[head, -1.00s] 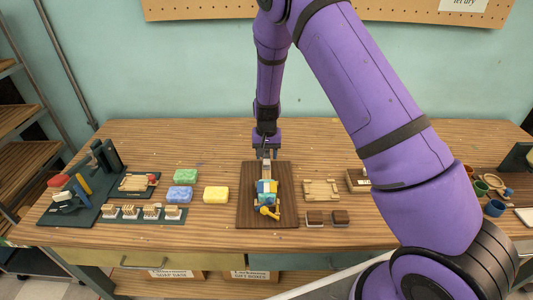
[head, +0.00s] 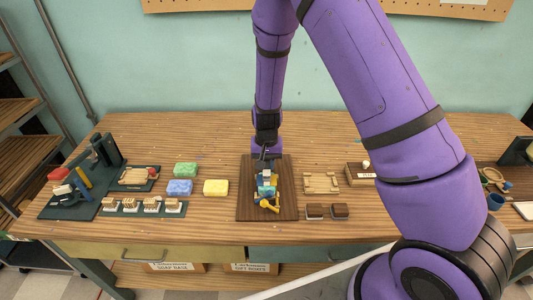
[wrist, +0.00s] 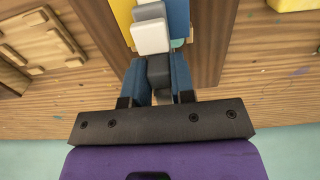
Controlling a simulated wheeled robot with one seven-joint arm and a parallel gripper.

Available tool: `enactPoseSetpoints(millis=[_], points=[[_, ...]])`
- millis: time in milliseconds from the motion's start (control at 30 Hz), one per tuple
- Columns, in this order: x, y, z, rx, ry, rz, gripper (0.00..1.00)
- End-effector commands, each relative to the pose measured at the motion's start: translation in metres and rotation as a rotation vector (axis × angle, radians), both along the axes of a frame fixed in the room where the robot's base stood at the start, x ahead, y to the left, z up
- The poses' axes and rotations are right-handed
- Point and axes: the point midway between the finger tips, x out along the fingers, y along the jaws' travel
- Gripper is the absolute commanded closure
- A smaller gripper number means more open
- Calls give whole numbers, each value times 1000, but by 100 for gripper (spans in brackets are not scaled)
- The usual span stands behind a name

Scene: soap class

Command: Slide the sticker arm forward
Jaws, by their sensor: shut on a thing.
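A small blue and yellow device (head: 267,192) stands on a dark brown board (head: 286,205) at the middle of the table. My gripper (head: 266,164) points down at the device's far end. In the wrist view my gripper (wrist: 159,76) has its blue fingers closed on a dark grey piece, seemingly the sticker arm (wrist: 159,68). A white block (wrist: 150,38) and blue and yellow parts lie just beyond the fingers, in line with the grey piece. The fingertips partly hide the arm's sides, and my wrist hides the far end in the head view.
Green (head: 186,170), blue (head: 179,187) and yellow (head: 216,187) soaps lie left of the board. A wooden frame (head: 321,182) and two dark brown blocks lie to its right. A dark stand (head: 105,150) is at the far left. The table behind the board is mostly clear.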

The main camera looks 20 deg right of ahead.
Motion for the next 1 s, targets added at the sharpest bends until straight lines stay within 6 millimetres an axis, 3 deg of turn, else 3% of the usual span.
enactPoseSetpoints(millis=[333, 367, 467, 800, 1000], points=[[-7, 2, 0, 1, 5, 1, 100], [-7, 2, 0, 1, 5, 1, 72], [-6, 2, 0, 0, 4, 1, 51], [-5, 2, 3, 0, 0, 0, 51], [-4, 2, 27, 1, -3, 1, 51]])
